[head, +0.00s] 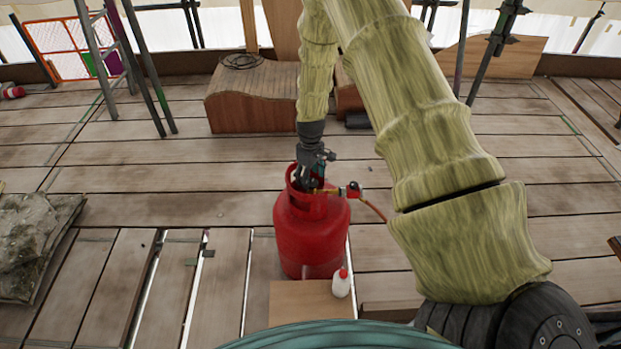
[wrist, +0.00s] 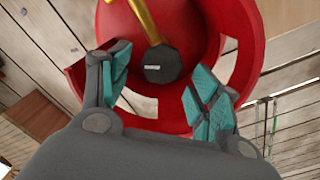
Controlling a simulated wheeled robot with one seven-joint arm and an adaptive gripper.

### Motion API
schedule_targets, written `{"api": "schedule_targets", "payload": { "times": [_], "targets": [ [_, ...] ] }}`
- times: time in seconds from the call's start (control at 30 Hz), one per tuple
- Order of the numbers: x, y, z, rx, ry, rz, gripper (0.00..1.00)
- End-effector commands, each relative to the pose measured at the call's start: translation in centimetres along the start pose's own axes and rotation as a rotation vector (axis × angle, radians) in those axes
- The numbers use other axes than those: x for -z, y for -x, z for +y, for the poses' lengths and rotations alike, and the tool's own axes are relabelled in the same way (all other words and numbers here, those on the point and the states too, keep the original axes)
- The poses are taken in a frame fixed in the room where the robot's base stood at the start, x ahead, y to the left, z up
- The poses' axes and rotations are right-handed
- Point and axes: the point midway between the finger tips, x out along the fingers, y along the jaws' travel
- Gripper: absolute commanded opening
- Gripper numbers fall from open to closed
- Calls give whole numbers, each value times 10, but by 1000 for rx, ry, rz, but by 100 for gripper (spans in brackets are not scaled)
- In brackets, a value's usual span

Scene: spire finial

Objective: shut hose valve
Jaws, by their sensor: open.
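A red gas cylinder (head: 311,238) stands upright on the plank deck with a collar around its top. A brass fitting and a red regulator (head: 352,190) sit at its top, and an orange hose (head: 373,210) leads off to the right. My gripper (head: 312,178) is at the collar from above. In the wrist view my gripper (wrist: 160,95) is open, its teal-padded fingers on either side of a dark faceted valve knob (wrist: 162,63). A brass stem (wrist: 147,20) runs up from the knob. I cannot tell whether either finger touches the knob. The red collar (wrist: 245,45) surrounds them.
A white bottle with a red cap (head: 341,283) stands in front of the cylinder beside a wooden board (head: 298,300). Scaffold poles (head: 148,70) and a wooden box (head: 252,97) stand behind. A stone block (head: 35,240) lies at left. Deck gaps show at lower left.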

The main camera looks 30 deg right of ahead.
Motion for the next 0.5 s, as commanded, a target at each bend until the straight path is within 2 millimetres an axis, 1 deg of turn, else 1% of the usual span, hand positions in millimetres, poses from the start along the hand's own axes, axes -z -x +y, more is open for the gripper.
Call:
{"api": "schedule_targets", "payload": {
  "times": [0.03, 0.2, 0.47, 0.5],
  "targets": [
    [0, -5, 0, 0, 0, -1, 63],
    [0, -11, 0, 0, 0, 0, 63],
    [0, -12, 0, 0, -1, 0, 63],
    [0, -12, 0, 0, -1, 0, 61]
  ]
}}
